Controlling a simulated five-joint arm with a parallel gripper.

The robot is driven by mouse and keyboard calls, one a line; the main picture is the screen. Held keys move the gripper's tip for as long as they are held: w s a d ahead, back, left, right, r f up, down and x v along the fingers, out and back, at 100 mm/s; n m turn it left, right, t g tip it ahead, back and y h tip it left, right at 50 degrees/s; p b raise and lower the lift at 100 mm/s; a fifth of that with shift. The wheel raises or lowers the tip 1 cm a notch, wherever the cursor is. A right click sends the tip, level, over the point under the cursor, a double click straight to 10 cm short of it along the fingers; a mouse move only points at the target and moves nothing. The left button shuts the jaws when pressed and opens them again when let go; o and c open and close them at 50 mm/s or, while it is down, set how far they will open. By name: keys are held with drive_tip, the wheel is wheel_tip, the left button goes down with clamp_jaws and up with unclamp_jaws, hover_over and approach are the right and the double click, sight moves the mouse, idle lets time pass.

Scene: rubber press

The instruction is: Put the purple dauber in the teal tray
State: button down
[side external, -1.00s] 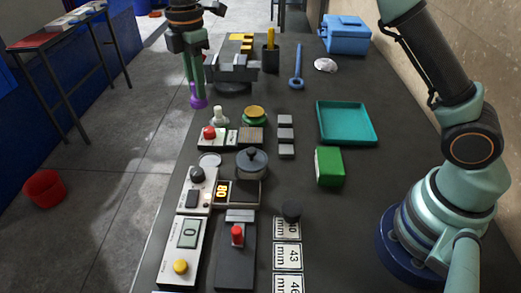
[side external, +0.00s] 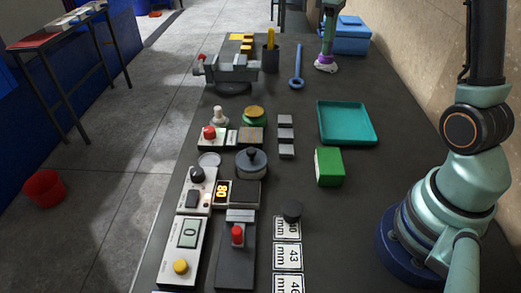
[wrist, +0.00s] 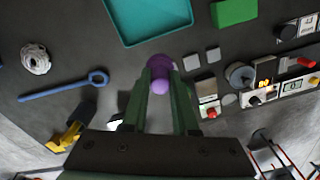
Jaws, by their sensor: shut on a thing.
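The purple dauber (side external: 323,59) is held in my gripper (side external: 326,54) at the far right of the bench. In the wrist view the purple dauber (wrist: 160,85) sits between the two green fingertips, which are shut on it. The empty teal tray (side external: 347,123) lies on the bench, nearer the camera than my gripper in the side view. In the wrist view the teal tray (wrist: 150,18) is at the top, just beyond the dauber. The dauber is apart from the tray.
A crumpled white thing (side external: 326,68) shows just below the dauber in the side view. A blue toolbox (side external: 350,38) stands behind. A blue ring-ended tool (side external: 297,70) lies left. A green box (side external: 329,167) stands near the tray. A vise (side external: 232,72) is farther left.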

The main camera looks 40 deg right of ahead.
drive_tip(key=s+d+m, duration=0.4)
drive_tip(key=s+d, duration=0.2)
approach(344, 124)
drive_tip(key=shift+f, duration=2.15)
drive_tip(key=shift+f, duration=0.1)
drive_tip(key=c, duration=0.7)
unclamp_jaws()
